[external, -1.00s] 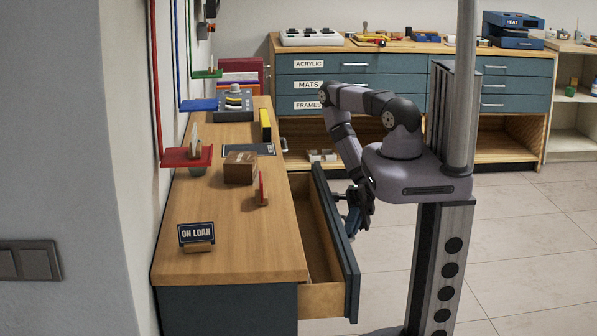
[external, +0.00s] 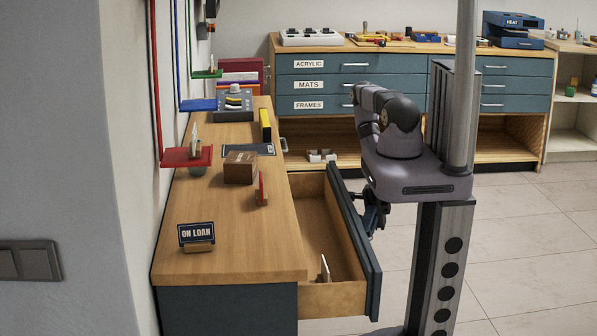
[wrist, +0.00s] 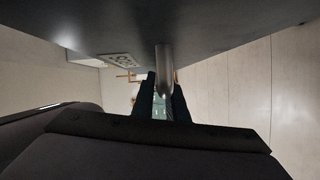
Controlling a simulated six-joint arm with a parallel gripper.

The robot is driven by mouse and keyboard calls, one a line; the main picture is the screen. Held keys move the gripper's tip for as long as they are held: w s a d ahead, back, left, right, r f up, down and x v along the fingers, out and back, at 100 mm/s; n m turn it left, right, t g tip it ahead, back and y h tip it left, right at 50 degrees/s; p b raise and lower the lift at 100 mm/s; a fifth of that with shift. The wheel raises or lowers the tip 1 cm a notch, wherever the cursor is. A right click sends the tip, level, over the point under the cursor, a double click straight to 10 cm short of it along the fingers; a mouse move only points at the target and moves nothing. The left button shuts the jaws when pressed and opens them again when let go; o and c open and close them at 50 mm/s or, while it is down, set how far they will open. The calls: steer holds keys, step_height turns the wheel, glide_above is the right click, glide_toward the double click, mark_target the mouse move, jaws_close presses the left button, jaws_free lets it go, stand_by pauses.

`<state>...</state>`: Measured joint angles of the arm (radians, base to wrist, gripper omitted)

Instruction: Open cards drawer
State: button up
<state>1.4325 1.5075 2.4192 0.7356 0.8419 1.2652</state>
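The drawer (external: 357,240) under the left counter is pulled well out. It has a dark blue-grey front and a wooden inside. A small white card in a stand (external: 325,269) shows inside near its front end. My gripper (external: 376,214) is at the outer face of the drawer front, partly hidden by my arm. In the wrist view the two dark fingers of my gripper (wrist: 163,100) lie either side of the grey bar handle (wrist: 164,62), closed around it. A white label (wrist: 121,60) on the drawer front is too small to read.
The counter top (external: 225,260) carries an "ON LOAN" sign (external: 197,235) and a wooden block (external: 239,168). A back cabinet (external: 350,85) has drawers labelled acrylic, mats and frames. The tiled floor (external: 530,240) to the right is clear.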

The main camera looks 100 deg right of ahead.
steer(key=shift+o, duration=1.2)
steer(key=shift+v, duration=0.85)
steer(key=shift+p+v, duration=0.55)
steer(key=shift+v, duration=2.3)
